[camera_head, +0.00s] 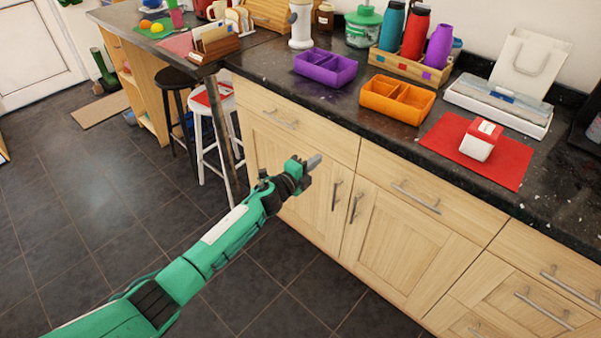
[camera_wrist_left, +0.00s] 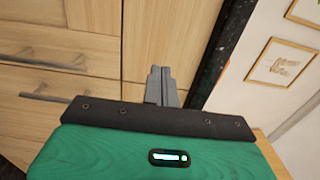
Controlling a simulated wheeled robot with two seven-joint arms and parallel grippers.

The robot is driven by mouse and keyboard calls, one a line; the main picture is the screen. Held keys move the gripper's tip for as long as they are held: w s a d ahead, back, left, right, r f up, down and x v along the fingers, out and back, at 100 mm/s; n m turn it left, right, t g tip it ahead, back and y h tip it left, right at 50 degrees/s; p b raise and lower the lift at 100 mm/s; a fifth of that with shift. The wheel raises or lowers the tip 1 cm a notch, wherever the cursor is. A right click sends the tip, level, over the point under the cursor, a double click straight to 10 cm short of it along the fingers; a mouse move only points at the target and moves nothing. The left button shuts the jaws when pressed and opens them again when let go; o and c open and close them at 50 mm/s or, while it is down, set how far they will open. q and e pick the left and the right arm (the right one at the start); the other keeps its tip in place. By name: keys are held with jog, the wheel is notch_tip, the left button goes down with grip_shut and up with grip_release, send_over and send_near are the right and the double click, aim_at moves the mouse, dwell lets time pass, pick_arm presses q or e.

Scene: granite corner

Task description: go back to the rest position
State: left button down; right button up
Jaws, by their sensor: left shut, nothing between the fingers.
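My left arm comes in from the lower left in the head view, green with black joints. My left gripper (camera_head: 313,162) is in front of the wooden cabinet fronts (camera_head: 300,135), below the counter edge. It also shows in the left wrist view (camera_wrist_left: 161,72), where its two grey fingers are together with nothing between them. My right gripper is in neither view.
The dark granite counter (camera_head: 330,105) holds a purple divided box (camera_head: 325,68), an orange divided box (camera_head: 397,100), and a red and white carton (camera_head: 481,139) on a red mat (camera_head: 505,167). Black and white stools stand left.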

pick_arm(q)
jog(key=v, duration=0.6)
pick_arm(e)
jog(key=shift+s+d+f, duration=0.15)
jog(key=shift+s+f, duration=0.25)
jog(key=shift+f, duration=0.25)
